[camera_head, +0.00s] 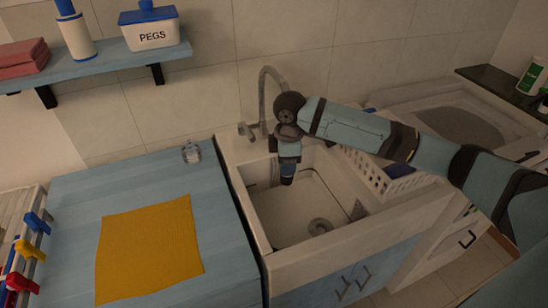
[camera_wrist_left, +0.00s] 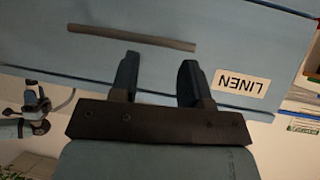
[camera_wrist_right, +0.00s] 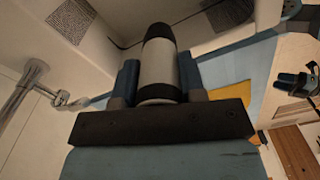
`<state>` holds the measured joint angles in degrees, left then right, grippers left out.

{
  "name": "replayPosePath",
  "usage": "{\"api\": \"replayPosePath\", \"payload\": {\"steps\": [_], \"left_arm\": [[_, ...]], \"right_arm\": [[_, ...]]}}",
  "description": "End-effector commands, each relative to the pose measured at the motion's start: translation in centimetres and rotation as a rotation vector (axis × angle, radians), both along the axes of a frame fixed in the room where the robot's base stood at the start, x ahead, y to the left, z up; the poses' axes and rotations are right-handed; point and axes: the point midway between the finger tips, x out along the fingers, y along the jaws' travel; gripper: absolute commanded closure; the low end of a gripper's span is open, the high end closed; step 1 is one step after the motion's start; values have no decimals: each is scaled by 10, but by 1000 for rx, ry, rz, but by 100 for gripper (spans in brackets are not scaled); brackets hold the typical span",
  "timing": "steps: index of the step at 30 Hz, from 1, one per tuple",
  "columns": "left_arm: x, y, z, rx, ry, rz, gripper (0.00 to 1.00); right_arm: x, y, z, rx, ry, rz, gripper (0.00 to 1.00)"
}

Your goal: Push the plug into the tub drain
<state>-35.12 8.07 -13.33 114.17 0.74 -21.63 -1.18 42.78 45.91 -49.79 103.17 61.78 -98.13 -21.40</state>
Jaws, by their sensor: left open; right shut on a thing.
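My right gripper (camera_head: 288,180) points down inside the tub (camera_head: 262,225), near its back left. In the right wrist view it (camera_wrist_right: 160,85) is shut on a pale cylinder with a dark end, which looks like the plug (camera_wrist_right: 158,65). The plug is hard to make out in the head view. The round grey drain (camera_head: 320,226) lies on the tub floor, to the right of and nearer than the gripper, apart from it. My left gripper (camera_wrist_left: 160,85) is open and empty, outside the head view, facing a blue front labelled LINEN (camera_wrist_left: 242,86).
A tap (camera_head: 264,85) rises behind the tub. A white perforated basket (camera_head: 385,180) is at its right, under my right arm. A blue counter with a yellow cloth (camera_head: 150,250) is at the left. A shelf (camera_head: 100,60) holds a PEGS tub (camera_head: 151,35).

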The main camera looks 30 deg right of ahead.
Motion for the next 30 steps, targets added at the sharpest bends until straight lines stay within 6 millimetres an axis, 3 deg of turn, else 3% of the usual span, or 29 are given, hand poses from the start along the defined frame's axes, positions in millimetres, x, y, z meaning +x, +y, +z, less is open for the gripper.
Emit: {"api": "replayPosePath", "payload": {"steps": [14,24,30], "left_arm": [[0,-3,-7,-12,6,2,57],[0,-5,-46,-28,35,13,57],[4,-6,-57,-44,42,23,57]], "right_arm": [[-29,-59,-47,8,-19,997,87],[-50,-96,-123,3,-26,1674,87],[-58,-109,-158,-1,-25,1932,87]]}}
